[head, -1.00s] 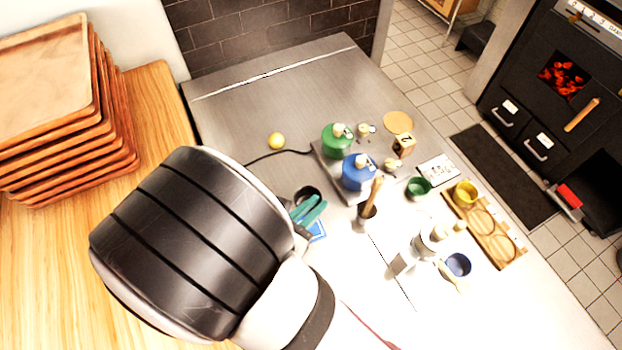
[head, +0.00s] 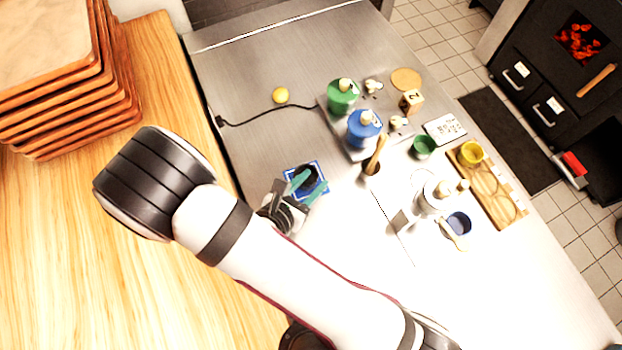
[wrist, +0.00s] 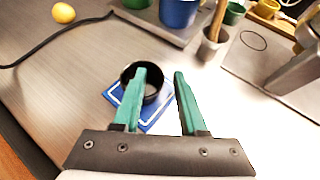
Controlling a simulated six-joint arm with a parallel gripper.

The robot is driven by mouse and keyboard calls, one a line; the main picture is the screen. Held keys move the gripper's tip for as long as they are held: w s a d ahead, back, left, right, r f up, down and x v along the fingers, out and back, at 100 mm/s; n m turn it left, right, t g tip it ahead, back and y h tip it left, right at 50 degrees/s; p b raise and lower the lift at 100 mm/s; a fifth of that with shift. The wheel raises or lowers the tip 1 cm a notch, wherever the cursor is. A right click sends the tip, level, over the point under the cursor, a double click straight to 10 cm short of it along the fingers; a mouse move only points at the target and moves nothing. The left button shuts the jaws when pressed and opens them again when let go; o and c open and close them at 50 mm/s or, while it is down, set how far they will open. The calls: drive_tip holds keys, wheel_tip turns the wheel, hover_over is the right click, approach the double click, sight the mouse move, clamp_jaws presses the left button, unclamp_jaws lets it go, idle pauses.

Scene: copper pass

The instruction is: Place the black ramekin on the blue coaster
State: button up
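The black ramekin (head: 314,176) is upright and appears to rest on the blue coaster (head: 290,170), within its edges in the head view. In the wrist view the ramekin (wrist: 153,82) sits over the far part of the coaster (wrist: 152,120). My gripper (head: 312,183) has teal fingers, which also show in the wrist view (wrist: 159,72). They stand apart with a clear gap. The left finger overlaps the ramekin and hides part of it. The right finger is beside the ramekin, with a gap between them.
A pot with a wooden tool (head: 372,167) is to the right. A yellow ball (head: 281,95) and a black cable (head: 262,112) lie at upper left. Bare counter surrounds the coaster's front.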

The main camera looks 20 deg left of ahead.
drive_tip(key=v, duration=0.5)
drive_tip(key=shift+s+a+r, duration=0.1)
drive_tip(key=shift+r, duration=0.25)
wheel_tip(320, 180, up, 7)
drive_tip(key=w+d+r+m+g+h, duration=0.1)
drive_tip(key=d+r+m+g+h, duration=0.15)
drive_tip(key=d+m, duration=0.5)
drive_tip(key=d+r+m+g+h, duration=0.2)
drive_tip(key=d+m+g+h, duration=0.15)
drive_tip(key=d+m, duration=0.4)
drive_tip(key=s+d+r+m+g+y, duration=0.1)
drive_tip(key=s+r+m+g+y, duration=0.1)
drive_tip(key=m, duration=1)
drive_tip(key=s+d+r+m+g+y, duration=0.1)
drive_tip(key=s+r+m+g+y, duration=0.2)
drive_tip(key=s+m+y, duration=0.3)
drive_tip(key=m+g+y, duration=0.1)
drive_tip(key=m+y, duration=0.1)
drive_tip(key=m, duration=0.3)
drive_tip(key=shift+d+m+y, duration=0.3)
drive_tip(key=shift+d+m, duration=0.1)
